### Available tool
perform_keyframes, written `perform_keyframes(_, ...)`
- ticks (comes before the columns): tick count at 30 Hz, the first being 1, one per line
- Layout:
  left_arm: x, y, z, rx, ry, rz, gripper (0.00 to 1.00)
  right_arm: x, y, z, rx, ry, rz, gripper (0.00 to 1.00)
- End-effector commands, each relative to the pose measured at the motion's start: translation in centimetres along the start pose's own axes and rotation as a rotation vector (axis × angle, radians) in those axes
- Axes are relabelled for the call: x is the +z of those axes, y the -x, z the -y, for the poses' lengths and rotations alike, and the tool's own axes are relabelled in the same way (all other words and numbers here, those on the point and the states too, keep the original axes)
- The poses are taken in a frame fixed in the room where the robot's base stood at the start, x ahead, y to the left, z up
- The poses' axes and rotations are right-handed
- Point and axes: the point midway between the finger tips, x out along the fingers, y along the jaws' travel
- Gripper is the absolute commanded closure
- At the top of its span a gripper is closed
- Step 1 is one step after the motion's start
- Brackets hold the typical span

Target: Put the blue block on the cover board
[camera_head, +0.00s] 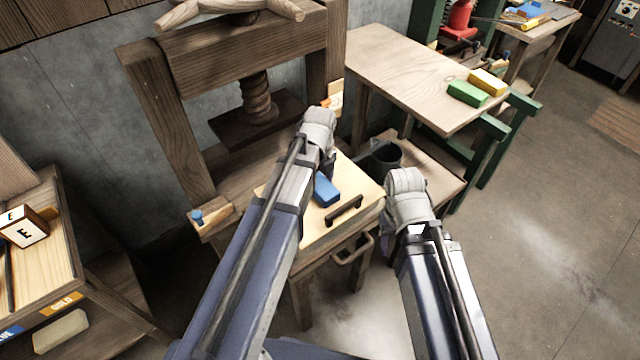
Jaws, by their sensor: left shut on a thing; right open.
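The blue block (326,191) is over the pale cover board (366,188), left of the board's dark handle (345,210). I cannot tell whether it touches the board. My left gripper (327,168) points down at the block's upper end and is shut on it; its fingers are mostly hidden by my arm. My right gripper (417,229) is open to the right of the board, apart from the block, with its fingertips largely hidden. The board lies at the front of the wooden press, and my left arm covers part of its left side.
The press screw (258,98) and frame stand behind the board. A table (400,62) at right carries a green block (467,93) and a yellow block (487,82). A dark bucket (385,157) stands below it. A bench with a lettered cube (22,228) is at left.

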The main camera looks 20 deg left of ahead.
Motion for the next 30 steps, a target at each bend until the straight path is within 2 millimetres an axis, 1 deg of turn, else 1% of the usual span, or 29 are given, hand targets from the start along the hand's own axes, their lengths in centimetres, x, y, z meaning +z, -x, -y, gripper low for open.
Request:
perform_keyframes(1,0.0,-0.1,0.0,0.000,0.000,0.000,0.29,0.0,-0.1,0.0,0.000,0.000,0.000,0.50)
perform_keyframes(8,0.0,-0.1,0.0,0.000,0.000,0.000,0.03,0.0,-0.1,0.0,0.000,0.000,0.000,0.50)
perform_keyframes(16,0.0,0.0,0.0,0.000,0.000,0.000,0.02,0.0,0.0,0.0,0.000,0.000,0.000,0.50)
perform_keyframes(20,0.0,0.3,0.0,0.000,0.000,0.000,0.02,0.0,0.3,0.0,0.000,0.000,0.000,0.50)
perform_keyframes(26,0.0,1.9,0.0,0.000,0.000,0.000,0.02,0.1,1.9,-0.2,0.000,0.000,0.000,0.50)
perform_keyframes(30,0.0,3.7,0.0,0.000,0.000,0.000,0.02,0.2,3.7,-0.3,0.000,0.000,0.000,0.50)
